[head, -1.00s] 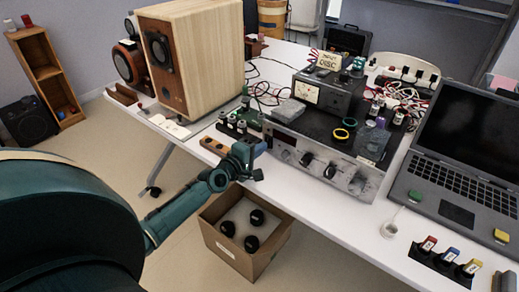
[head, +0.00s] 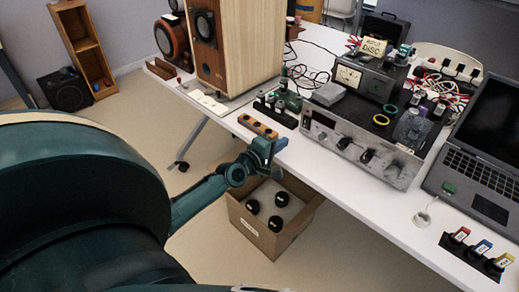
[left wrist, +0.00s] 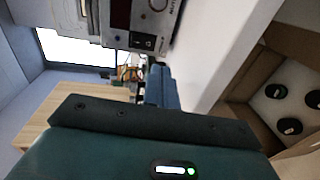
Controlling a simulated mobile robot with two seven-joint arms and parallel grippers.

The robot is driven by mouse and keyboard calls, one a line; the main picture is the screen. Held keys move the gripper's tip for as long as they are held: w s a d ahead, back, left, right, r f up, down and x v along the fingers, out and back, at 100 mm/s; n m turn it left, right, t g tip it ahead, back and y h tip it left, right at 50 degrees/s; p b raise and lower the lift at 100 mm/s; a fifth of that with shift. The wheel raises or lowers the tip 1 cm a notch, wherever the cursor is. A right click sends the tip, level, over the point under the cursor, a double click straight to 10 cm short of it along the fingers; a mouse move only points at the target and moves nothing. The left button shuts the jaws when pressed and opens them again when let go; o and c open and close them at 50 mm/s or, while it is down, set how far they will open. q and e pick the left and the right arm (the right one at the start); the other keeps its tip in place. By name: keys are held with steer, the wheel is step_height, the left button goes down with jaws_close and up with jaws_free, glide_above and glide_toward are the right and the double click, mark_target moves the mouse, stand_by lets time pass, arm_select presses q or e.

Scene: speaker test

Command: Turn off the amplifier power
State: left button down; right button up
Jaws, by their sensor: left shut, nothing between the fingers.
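The amplifier (head: 355,141) stands on the white table, with a silver front panel, a dark display at its left end and several black knobs. In the left wrist view its panel (left wrist: 165,24) is close, at the top, with a small dark switch (left wrist: 143,42) beside the display. My left gripper (head: 268,151) is shut and empty at the table's front edge, left of the amplifier and apart from it. Its blue fingers (left wrist: 160,86) show in the left wrist view, below the switch in the picture. My right gripper is not in view.
A cardboard box (head: 252,226) with black round pieces is below the gripper. A wooden block with holes (head: 258,127) and small green-and-black parts lie left of the amplifier. A wooden speaker (head: 240,45) stands behind; a laptop (head: 475,175) is right. A white table strip (head: 330,170) fronts the amplifier.

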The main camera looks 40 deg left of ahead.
arm_select(q)
steer(key=s, duration=0.6)
steer(key=shift+a+f, duration=0.15)
steer(key=shift+f, duration=0.3)
steer(key=shift+s, duration=0.1)
